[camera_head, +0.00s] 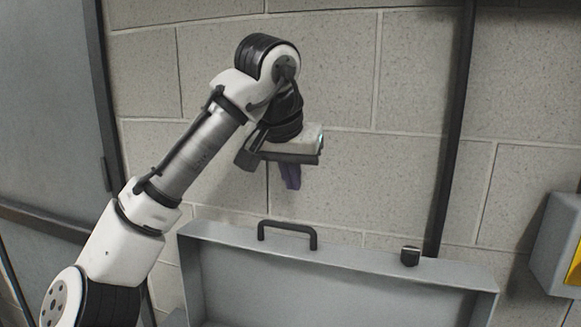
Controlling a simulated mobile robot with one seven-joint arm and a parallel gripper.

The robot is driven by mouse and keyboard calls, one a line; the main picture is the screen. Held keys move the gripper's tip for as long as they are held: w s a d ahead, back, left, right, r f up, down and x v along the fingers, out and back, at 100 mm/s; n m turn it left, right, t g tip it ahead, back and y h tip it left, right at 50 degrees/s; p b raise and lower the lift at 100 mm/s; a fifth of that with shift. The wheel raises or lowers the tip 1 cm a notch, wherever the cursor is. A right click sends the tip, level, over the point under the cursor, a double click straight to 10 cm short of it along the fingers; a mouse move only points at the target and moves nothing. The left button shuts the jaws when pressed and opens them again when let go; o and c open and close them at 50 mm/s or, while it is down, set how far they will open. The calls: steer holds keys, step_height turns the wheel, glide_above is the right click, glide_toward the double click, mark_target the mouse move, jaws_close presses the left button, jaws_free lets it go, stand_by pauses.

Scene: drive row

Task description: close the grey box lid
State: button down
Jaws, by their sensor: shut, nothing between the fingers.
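The grey box lid (350,250) stands raised in the lower middle of the head view, its hollow side facing me. A dark handle (287,232) sits on its top edge, and a small dark latch piece (410,256) sits further right on the same edge. The box body below is out of frame. My gripper (291,178) hangs above the lid's top edge, pointing down, apart from the handle.
A concrete block wall (400,90) stands behind. A dark vertical pipe (452,130) runs down it behind the lid's right part. A grey box with a yellow face (560,240) is at the far right. A grey door (45,110) is at the left.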

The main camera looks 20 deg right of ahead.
mark_target(289, 242)
steer(key=p+x, duration=0.1)
steer(key=x, duration=0.4)
steer(key=shift+w+d+f+p, duration=0.15)
steer(key=shift+w+f+p, duration=0.1)
steer(key=shift+f+p, duration=0.05)
steer(key=shift+s+a+f, duration=0.2)
steer(key=shift+s+a, duration=0.05)
steer(key=shift+s+a+f+p, duration=0.1)
steer(key=shift+s+a+p, duration=0.25)
steer(key=shift+s, duration=0.2)
steer(key=shift+s+a+f+p, duration=0.15)
steer(key=shift+s+a+p, duration=0.2)
steer(key=shift+s, duration=0.2)
steer(key=shift+s+a+f, duration=0.1)
steer(key=shift+s+f, duration=0.05)
steer(key=shift+s, duration=0.05)
steer(key=shift+a+f+b, duration=0.1)
steer(key=shift+b, duration=0.2)
